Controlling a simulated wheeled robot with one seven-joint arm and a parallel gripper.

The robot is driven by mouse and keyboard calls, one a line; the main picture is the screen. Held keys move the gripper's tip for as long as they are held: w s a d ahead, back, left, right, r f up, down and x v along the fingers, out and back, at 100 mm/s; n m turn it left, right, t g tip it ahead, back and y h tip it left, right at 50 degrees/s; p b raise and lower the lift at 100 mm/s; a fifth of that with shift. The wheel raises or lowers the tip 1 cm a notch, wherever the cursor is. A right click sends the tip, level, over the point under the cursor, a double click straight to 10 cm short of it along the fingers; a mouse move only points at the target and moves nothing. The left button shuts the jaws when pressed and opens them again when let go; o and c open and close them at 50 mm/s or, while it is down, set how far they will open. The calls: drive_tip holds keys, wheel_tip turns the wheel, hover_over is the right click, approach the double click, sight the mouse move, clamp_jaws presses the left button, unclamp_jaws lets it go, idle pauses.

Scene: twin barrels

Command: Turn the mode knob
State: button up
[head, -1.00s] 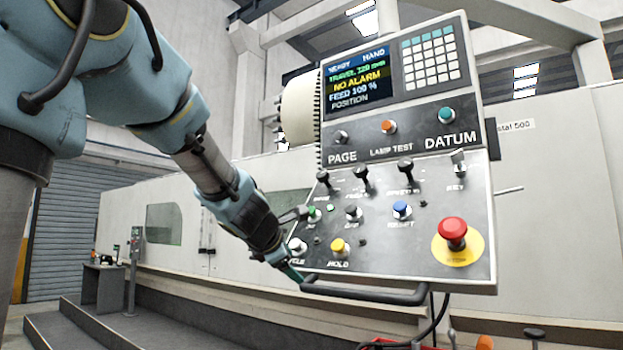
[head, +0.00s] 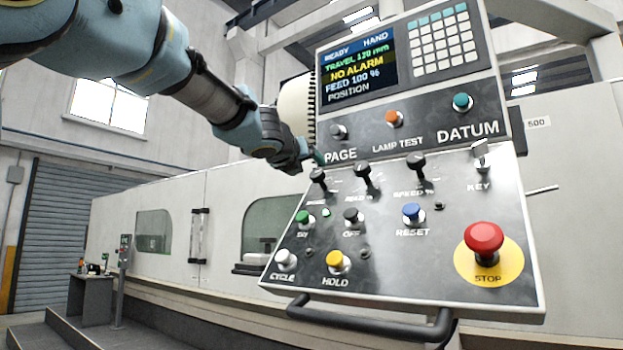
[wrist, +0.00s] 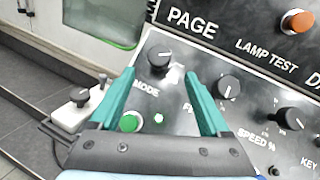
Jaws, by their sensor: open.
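The mode knob (head: 318,177) is the leftmost of the black knobs in the row on the control panel (head: 300,262). In the wrist view the mode knob (wrist: 159,60) is black with a pale pointer mark, above the MODE lettering. My gripper (head: 314,157) is at the panel's left edge, just above the mode knob in the head view. In the wrist view my gripper (wrist: 160,76) has two green fingers spread apart, with nothing between them. The knob appears in the gap just past the fingertips, apart from both. The exact distance is unclear.
The feed knob (wrist: 228,88) is close to the right finger, and the speed knob (wrist: 291,121) is farther right. The red stop button (head: 484,240) is at lower right. A dark handle bar (head: 365,322) runs below the panel.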

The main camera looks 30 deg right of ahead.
sight(316, 175)
drive_tip(key=p+x, duration=0.1)
drive_tip(key=x, duration=0.9)
drive_tip(key=shift+f, duration=0.1)
drive_tip(key=shift+c, duration=0.2)
clamp_jaws()
